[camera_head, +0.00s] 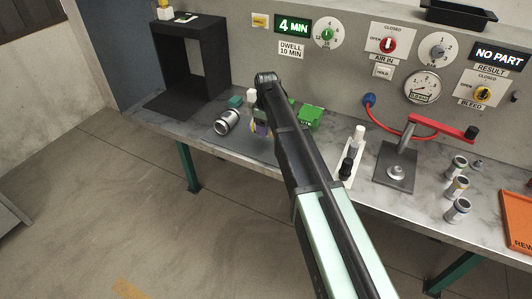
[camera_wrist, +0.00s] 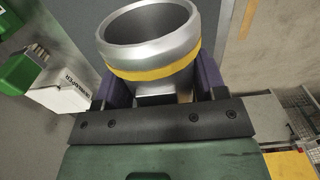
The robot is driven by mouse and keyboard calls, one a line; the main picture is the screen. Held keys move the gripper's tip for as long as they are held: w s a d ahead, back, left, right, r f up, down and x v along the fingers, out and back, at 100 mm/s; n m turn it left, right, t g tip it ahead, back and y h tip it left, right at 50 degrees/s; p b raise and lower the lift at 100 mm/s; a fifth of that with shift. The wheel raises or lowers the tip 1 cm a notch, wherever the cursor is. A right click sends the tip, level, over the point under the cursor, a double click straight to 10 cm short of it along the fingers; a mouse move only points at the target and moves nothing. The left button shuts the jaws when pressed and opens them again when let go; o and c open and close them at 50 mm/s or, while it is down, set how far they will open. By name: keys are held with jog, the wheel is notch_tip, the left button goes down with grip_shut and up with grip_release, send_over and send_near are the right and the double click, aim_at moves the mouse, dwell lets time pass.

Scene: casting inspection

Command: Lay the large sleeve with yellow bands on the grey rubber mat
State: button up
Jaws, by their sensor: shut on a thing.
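The large sleeve with a yellow band (camera_wrist: 150,55) is silver and hollow, its open end showing in the wrist view. My gripper (camera_head: 260,131) is shut on it, with a purple finger on each side. The grey rubber mat (camera_head: 238,149) lies on the bench under my gripper. I cannot tell whether the held sleeve touches the mat.
Several small sleeves (camera_head: 458,187) stand at the right. A black frame (camera_head: 205,60) stands at the left.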

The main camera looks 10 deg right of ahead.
aim_at(266, 146)
notch_tip(266, 146, down, 6)
jog(key=b, duration=0.4)
jog(key=shift+f+b, duration=0.2)
jog(key=shift+b, duration=0.2)
jog(key=shift+r, duration=0.3)
jog(key=shift+f, duration=0.2)
jog(key=o, duration=1.5)
jog(key=shift+c, duration=0.2)
jog(key=shift+r, duration=0.1)
